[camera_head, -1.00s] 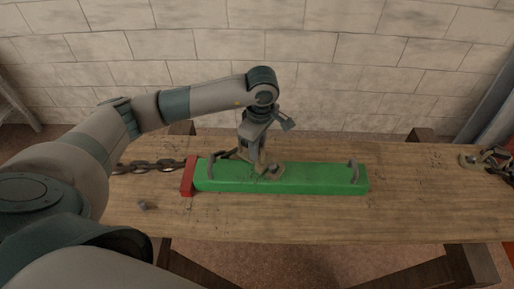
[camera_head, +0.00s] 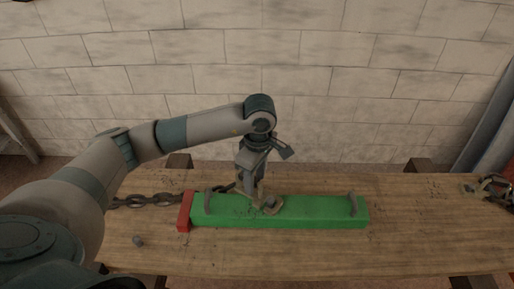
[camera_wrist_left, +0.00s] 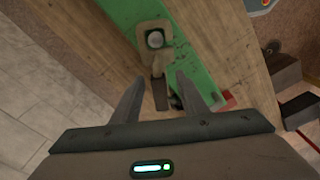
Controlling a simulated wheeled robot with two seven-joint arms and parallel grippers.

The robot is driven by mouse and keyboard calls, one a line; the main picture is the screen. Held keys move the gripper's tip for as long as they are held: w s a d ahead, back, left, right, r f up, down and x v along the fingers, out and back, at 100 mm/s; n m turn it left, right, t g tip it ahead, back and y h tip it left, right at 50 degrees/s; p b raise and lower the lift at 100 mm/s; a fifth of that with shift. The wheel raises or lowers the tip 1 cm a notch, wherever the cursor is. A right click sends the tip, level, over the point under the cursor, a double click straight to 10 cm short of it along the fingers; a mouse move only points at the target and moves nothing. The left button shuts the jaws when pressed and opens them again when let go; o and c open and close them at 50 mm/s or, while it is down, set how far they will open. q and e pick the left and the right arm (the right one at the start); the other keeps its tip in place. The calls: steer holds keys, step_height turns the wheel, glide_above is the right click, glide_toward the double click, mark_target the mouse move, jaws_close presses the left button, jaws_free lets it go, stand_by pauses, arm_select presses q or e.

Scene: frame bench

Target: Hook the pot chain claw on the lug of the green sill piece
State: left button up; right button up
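The green sill piece (camera_head: 315,212) lies along the wooden bench, with a red block (camera_head: 185,212) at its left end. A tan claw (camera_head: 279,207) lies at its top near the middle; in the left wrist view the claw's ring (camera_wrist_left: 141,38) surrounds a round grey lug (camera_wrist_left: 156,40). I cannot tell how far down the ring sits. My left gripper (camera_head: 252,197) is just left of the ring; in the wrist view its fingers (camera_wrist_left: 159,77) stand apart on either side of the claw's shank (camera_wrist_left: 160,93), with gaps. My right gripper is out of view.
A dark chain (camera_head: 150,201) runs along the bench from the left toward the claw; part is hidden. Grey bent handles (camera_head: 353,205) rise near the sill piece's ends. Another chain (camera_head: 495,186) lies at the far right. The bench top (camera_head: 420,225) between is clear.

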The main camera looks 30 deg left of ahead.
arm_select(q)
step_height(320, 180, up, 3)
steer(key=shift+w+d+f+b, duration=0.1)
steer(key=shift+b, duration=0.3)
step_height(320, 180, up, 4)
steer(key=shift+d+f+b, duration=0.1)
steer(key=shift+f+b, duration=0.15)
steer(key=shift+b, duration=0.2)
step_height(320, 180, up, 9)
steer(key=shift+s+d+b, duration=0.25)
steer(key=shift+d+b, duration=0.05)
steer(key=shift+b, duration=0.15)
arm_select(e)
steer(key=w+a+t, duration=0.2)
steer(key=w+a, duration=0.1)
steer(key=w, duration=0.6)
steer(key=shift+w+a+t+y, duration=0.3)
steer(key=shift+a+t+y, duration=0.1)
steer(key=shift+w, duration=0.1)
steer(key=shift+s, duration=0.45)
arm_select(q)
steer(key=shift+s, duration=0.1)
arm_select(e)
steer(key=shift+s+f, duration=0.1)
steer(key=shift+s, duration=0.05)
